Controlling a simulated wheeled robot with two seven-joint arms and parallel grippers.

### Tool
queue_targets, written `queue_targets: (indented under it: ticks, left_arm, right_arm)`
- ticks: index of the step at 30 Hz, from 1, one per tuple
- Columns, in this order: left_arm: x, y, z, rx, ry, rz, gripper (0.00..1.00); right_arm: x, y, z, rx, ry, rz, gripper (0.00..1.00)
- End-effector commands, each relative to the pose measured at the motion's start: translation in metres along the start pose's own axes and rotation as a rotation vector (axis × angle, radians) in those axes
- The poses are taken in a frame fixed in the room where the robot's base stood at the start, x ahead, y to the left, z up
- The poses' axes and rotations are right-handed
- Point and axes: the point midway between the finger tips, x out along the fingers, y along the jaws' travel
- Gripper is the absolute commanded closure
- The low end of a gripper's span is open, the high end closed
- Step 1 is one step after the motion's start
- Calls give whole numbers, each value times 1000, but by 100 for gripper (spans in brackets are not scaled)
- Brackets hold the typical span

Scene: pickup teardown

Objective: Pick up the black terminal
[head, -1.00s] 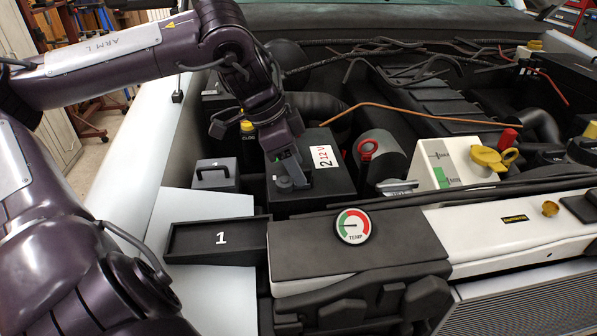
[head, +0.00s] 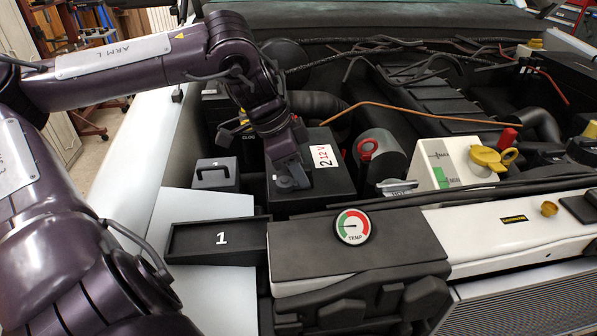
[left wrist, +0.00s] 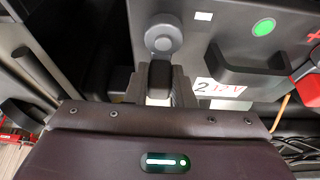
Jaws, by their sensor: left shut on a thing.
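The black terminal (left wrist: 163,36) is a dark grey round clamp with a short tail, on top of the battery (head: 325,192) marked "2 12V". In the left wrist view the round part sits just beyond my fingertips, and its tail runs back between them. My left gripper (head: 290,180) is shut on the terminal, and it also shows in the left wrist view (left wrist: 159,88). The terminal still appears to be at the battery top; I cannot tell whether it is lifted. In the head view the fingers mostly hide it. My right gripper is not in view.
A black tray (head: 215,256) marked "1" lies left of the front panel with the TEMP gauge (head: 353,227). A grey box with a handle (head: 212,176) stands left of the battery. A red part (left wrist: 308,68) shows at right in the left wrist view. A white reservoir (head: 455,165) stands right.

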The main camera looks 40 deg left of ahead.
Motion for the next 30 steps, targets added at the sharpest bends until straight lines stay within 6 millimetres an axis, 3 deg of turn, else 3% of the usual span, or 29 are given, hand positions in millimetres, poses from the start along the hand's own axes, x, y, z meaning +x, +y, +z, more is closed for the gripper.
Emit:
queue_targets:
  ticks: [5, 11, 24, 30]
  left_arm:
    - [-6, -1, -2, 0, 1, -3, 100]
    - [-28, -1, -12, 2, 1, -6, 100]
    - [-136, -1, -57, -1, -1, -8, 100]
    - [-171, -1, -71, -2, -1, -3, 100]
  right_arm:
    - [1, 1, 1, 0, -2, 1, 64]
    - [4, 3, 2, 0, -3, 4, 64]
    - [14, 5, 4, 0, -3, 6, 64]
    - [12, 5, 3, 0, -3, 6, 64]
